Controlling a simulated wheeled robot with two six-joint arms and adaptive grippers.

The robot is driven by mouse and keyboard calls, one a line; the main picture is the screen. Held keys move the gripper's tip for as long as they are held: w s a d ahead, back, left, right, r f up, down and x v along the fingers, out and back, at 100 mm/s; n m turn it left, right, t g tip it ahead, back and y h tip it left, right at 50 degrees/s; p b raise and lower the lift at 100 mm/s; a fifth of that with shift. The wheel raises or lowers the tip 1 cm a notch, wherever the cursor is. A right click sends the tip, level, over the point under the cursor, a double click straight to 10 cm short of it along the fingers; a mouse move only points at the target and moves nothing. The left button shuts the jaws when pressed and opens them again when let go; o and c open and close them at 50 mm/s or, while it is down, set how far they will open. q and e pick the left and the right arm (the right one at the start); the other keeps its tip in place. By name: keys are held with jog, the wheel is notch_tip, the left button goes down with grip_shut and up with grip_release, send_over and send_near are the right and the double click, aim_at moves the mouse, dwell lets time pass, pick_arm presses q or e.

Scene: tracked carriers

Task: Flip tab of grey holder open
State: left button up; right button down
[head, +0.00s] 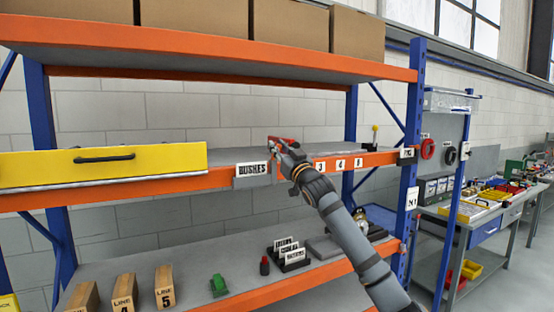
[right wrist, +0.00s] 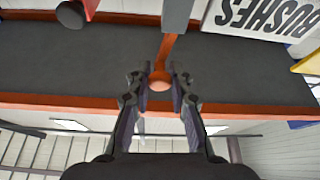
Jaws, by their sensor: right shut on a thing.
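The grey holder (head: 238,184) sits on the front orange edge of the middle shelf and carries a white card reading BUSHES (head: 252,169). In the right wrist view the card (right wrist: 262,15) appears upside down, beside a grey part of the holder (right wrist: 178,14). A narrow orange-red tab (right wrist: 166,48) runs from that grey part to between my fingertips. My right gripper (right wrist: 159,82) is shut on the tab's rounded end. My left gripper is not in view.
A yellow panel (head: 90,165) with a black handle is left of the holder. Number labels (head: 339,164) are on the shelf edge to the right. Cardboard boxes (head: 280,25) stand above. The lower shelf bears wooden blocks (head: 165,287), a green item (head: 218,286) and card stands (head: 290,257).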

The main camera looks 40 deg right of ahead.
jog(key=c, duration=1.2)
grip_release()
jog(key=shift+o, duration=0.2)
jog(key=shift+r, duration=0.15)
notch_tip(320, 180, up, 10)
jog(key=shift+f, duration=0.15)
jog(key=shift+f, duration=0.1)
